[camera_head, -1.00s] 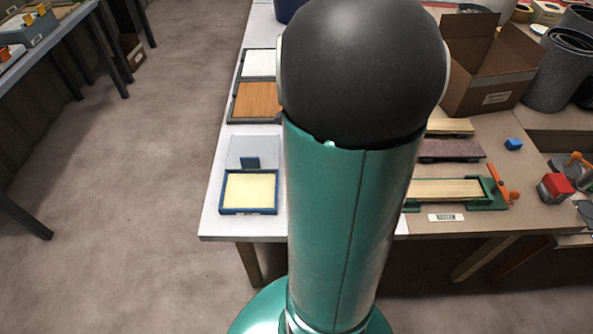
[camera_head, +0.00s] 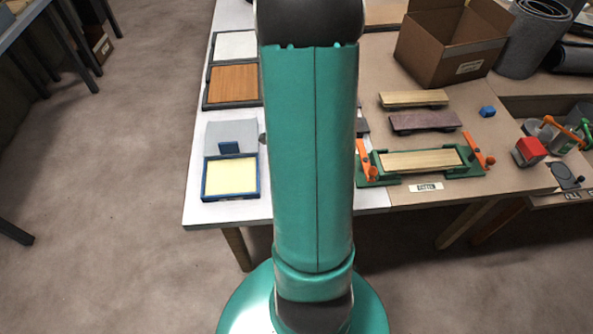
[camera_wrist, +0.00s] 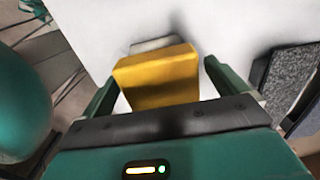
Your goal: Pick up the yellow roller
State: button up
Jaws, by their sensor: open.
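In the wrist view a yellow block-shaped thing (camera_wrist: 160,80), which looks like the yellow roller, lies on a white surface. A pale grey part shows just behind it. My gripper (camera_wrist: 163,67) is open, with one green finger on each side of the yellow thing. A gap shows at the right finger; at the left finger I cannot tell whether it touches. In the head view my own arm hides the gripper and the roller.
A dark grey speckled block (camera_wrist: 285,80) lies right of my gripper. Bare floor lies left of the bench.

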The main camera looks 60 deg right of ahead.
jog(key=shift+f, duration=0.45)
jog(key=shift+c, duration=0.5)
jog(key=c, duration=1.4)
jog(key=shift+o, duration=0.2)
jog(key=shift+r, duration=0.1)
